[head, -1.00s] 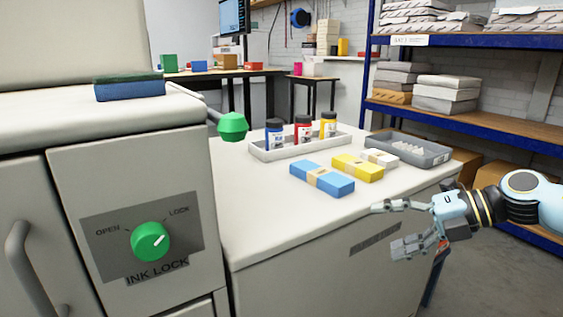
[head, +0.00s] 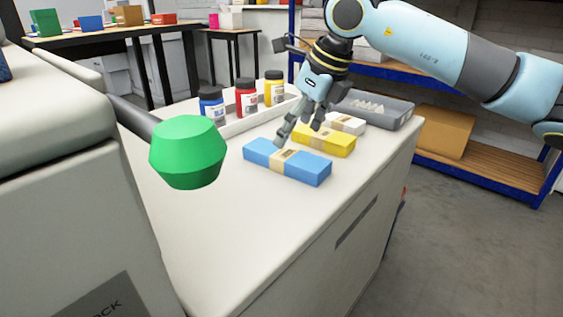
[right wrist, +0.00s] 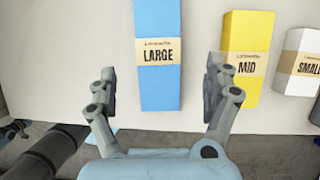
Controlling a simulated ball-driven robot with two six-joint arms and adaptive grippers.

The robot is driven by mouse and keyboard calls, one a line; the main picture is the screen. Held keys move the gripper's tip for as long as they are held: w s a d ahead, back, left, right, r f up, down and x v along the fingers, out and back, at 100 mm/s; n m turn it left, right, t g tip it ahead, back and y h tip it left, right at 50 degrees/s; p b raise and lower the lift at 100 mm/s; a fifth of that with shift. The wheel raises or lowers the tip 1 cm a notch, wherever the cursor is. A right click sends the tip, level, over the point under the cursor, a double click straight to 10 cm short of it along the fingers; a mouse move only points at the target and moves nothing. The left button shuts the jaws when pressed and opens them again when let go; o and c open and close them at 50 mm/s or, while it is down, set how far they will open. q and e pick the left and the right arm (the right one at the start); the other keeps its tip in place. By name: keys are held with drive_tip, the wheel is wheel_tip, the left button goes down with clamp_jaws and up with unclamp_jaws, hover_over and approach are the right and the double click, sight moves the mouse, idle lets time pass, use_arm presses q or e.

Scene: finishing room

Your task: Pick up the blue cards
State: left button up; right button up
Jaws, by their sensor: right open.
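The blue cards (head: 308,169) are a banded block lying flat on the white cabinet top, closest to its front edge in the row of card blocks. In the right wrist view the blue cards (right wrist: 157,75) carry a tan band reading LARGE. My right gripper (head: 298,133) is open and points down above the card blocks. In the right wrist view its fingers (right wrist: 162,82) are spread, with the blue block between them in the picture. The fingers look empty. My left gripper is not in view.
Yellow cards (head: 325,139) lie beside the blue block, then white cards (head: 346,123) and a grey tray (head: 375,110). Ink bottles (head: 245,98) stand in a white tray behind. A green knob (head: 188,152) sticks out at left. The front of the top is clear.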

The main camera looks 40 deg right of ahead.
sight(286, 153)
drive_tip(key=b+x, duration=0.1)
drive_tip(key=x, duration=0.5)
drive_tip(key=shift+a, duration=0.1)
drive_tip(key=shift+c, duration=0.2)
drive_tip(key=c, duration=1.3)
drive_tip(key=shift+c, duration=0.7)
drive_tip(key=shift+r, duration=0.15)
